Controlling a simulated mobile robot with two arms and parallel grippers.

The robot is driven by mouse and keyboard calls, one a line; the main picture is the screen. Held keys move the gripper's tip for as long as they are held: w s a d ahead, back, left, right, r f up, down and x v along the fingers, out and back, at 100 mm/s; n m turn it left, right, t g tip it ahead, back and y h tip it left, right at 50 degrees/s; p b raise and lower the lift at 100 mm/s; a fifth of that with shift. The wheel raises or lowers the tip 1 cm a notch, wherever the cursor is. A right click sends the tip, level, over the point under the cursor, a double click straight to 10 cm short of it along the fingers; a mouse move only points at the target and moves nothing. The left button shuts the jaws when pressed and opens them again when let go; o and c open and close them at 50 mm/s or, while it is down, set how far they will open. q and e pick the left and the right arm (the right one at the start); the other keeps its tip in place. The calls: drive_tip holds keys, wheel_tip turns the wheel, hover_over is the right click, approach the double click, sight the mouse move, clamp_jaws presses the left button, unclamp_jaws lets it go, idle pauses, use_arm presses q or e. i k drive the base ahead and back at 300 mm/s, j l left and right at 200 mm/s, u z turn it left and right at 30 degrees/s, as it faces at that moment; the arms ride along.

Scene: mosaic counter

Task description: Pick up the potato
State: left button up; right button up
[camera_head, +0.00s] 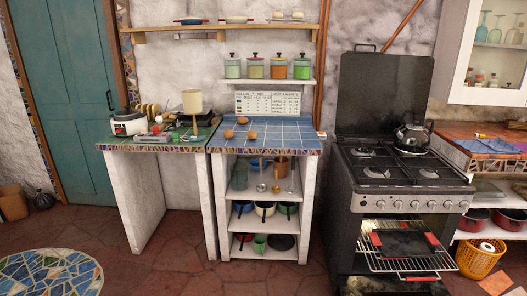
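Three small brown round things that look like potatoes lie on the blue tiled counter (290,131). One potato (243,120) is further back. Another potato (228,134) is at the front left, and a third potato (252,135) is to its right. They lie apart from one another. Neither of my grippers shows in the head view.
A stove (400,180) with a kettle (411,137) stands right of the counter; its oven is open with a rack pulled out. The floor in front is mostly clear.

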sight(228, 134)
drive_tip(key=i+l+u, duration=0.2)
drive_tip(key=i, duration=0.25)
drive_tip(key=i+l+u, duration=0.2)
drive_tip(key=i, duration=0.25)
drive_tip(key=l, duration=0.1)
